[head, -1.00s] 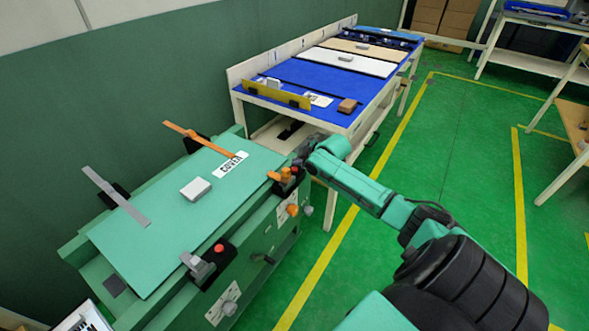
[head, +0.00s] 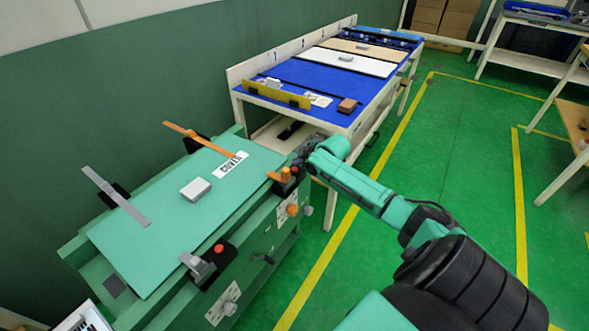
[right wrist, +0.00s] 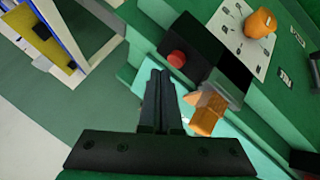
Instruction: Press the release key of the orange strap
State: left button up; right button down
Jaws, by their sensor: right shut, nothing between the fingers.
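The red release key (right wrist: 176,58) stands on the black block (right wrist: 192,45) in the right wrist view. My right gripper (right wrist: 161,75) is shut and empty, its fingertips close to the red key; I cannot tell whether they touch. In the head view the right gripper (head: 301,158) is beside the block. My left gripper is out of view.
A small grey block (head: 195,189) lies on the cover. A blue-topped table (head: 320,78) stands behind.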

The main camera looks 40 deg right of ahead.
dwell(0.3)
jog(key=shift+f, duration=0.4)
